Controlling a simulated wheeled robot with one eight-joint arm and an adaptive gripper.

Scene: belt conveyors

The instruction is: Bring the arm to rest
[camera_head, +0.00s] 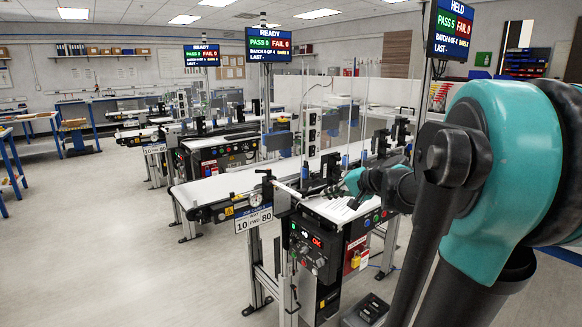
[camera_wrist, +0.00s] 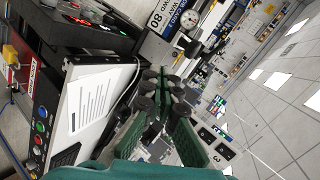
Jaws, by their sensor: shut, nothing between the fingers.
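My arm fills the right side of the head view, with its teal and black links in the foreground. My gripper (camera_head: 358,190) is small there, over the near station beside the belt, and partly hidden by the arm's dark links. In the wrist view my gripper (camera_wrist: 158,82) shows its green and black fingers closed together at the middle, with nothing held between them. A white printed sheet on a panel (camera_wrist: 92,105) lies to the left of the fingers, apart from them.
The near conveyor (camera_head: 225,184) runs close to my gripper, with a control box (camera_head: 312,248) in front. A status screen reading HELD (camera_head: 450,30) hangs above at the right. More conveyors stand behind. The floor (camera_head: 110,250) at the left is open.

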